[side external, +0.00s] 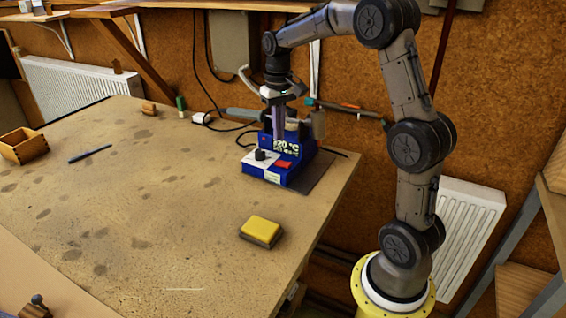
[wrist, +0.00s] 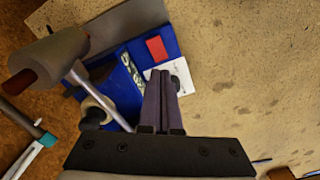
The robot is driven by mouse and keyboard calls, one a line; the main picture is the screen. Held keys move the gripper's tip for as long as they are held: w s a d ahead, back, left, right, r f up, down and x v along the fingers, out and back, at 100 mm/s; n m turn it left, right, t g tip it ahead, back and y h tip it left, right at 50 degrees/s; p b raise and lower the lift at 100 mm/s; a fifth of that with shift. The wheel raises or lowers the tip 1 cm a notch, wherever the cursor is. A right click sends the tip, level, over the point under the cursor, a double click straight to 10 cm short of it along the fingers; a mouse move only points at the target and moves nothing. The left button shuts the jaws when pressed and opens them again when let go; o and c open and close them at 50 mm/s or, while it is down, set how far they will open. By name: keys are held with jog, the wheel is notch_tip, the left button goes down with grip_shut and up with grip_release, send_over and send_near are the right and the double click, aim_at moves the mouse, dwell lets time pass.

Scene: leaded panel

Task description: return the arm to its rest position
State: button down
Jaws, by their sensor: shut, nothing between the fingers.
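My gripper (side external: 278,122) is at the far right part of the workbench (side external: 150,210), pointing down over a blue soldering station (side external: 285,172). Its fingers (wrist: 161,85) are together with nothing between them in the wrist view. The station shows behind the fingertips in the wrist view (wrist: 176,42), with a red patch and a white front panel. I cannot tell whether the fingertips touch the station; they hide part of it.
A yellow sponge in a tray (side external: 262,230) lies near the bench's right edge. The bench's middle is clear.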

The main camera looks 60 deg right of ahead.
jog(key=s+a+r+n+t, duration=0.2)
jog(key=s+a+r, duration=0.25)
jog(key=a, duration=0.25)
jog(key=s+a+r+n+t, duration=0.1)
jog(key=s+a+r, duration=0.2)
jog(key=a+r, duration=0.3)
jog(key=s+a+f+n+t, duration=0.1)
jog(key=s+a+f, duration=0.1)
jog(key=s, duration=0.4)
jog(key=s+a+f+n+t, duration=0.1)
jog(key=s+a+f+n, duration=0.1)
jog(key=s+f, duration=0.3)
jog(key=shift+s+a, duration=0.85)
jog(key=shift+s, duration=0.3)
